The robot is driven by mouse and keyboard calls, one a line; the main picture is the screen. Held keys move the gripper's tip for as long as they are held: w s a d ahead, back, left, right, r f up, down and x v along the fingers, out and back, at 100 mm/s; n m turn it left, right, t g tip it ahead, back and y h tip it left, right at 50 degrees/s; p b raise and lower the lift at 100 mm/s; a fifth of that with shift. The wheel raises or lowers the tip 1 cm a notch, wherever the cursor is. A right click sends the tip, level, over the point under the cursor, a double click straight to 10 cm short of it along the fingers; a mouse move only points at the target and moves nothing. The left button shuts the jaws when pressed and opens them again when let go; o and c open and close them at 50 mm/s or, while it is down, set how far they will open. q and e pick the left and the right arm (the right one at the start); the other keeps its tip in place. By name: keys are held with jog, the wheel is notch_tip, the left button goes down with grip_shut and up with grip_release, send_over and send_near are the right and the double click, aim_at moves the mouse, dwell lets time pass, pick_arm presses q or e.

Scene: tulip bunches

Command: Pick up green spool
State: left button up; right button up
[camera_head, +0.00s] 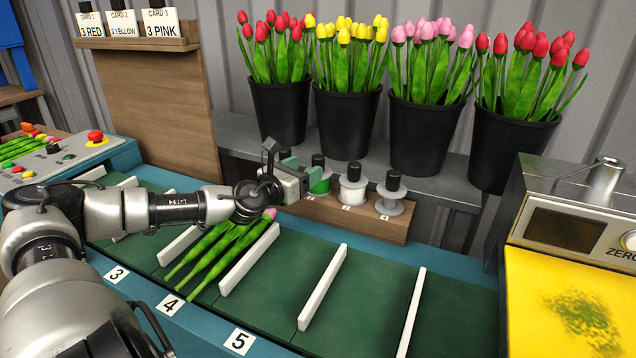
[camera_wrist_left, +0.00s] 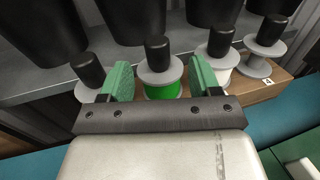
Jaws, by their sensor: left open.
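The green spool (camera_head: 321,186) stands upright on a small wooden rack (camera_head: 378,218) below the buckets, with a black knob on top. In the head view my left gripper (camera_head: 301,174) is close to its left side and hides part of it. In the left wrist view my open left gripper (camera_wrist_left: 160,80) has its green fingers on either side of the green spool (camera_wrist_left: 163,91) as seen from there. The spool looks just beyond or between the fingertips; I cannot tell if they touch it. My right gripper is not in view.
A white spool (camera_head: 352,190) and a grey spool (camera_head: 390,198) stand to the right on the rack. Another grey spool (camera_wrist_left: 90,91) is left of the green one. Black buckets (camera_head: 346,120) of tulips stand behind. Tulips (camera_head: 215,252) lie on the divided green belt (camera_head: 280,300).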

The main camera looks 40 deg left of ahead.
aim_at(314, 164)
pick_arm(q)
jog(key=shift+w+d+r, duration=0.1)
jog(key=shift+w+d, duration=0.05)
jog(key=shift+w, duration=0.7)
jog(key=w, duration=0.1)
jog(key=w+p, duration=0.1)
jog(key=w+a, duration=0.1)
jog(key=shift+w+f, duration=0.25)
jog(key=shift+w+f+p, duration=0.1)
jog(key=shift+w+p, duration=0.25)
jog(key=shift+w, duration=0.1)
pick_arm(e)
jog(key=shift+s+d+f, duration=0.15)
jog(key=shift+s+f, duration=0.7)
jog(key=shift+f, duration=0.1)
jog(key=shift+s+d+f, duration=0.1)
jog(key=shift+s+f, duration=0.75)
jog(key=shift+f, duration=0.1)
pick_arm(q)
jog(key=c, duration=1.1)
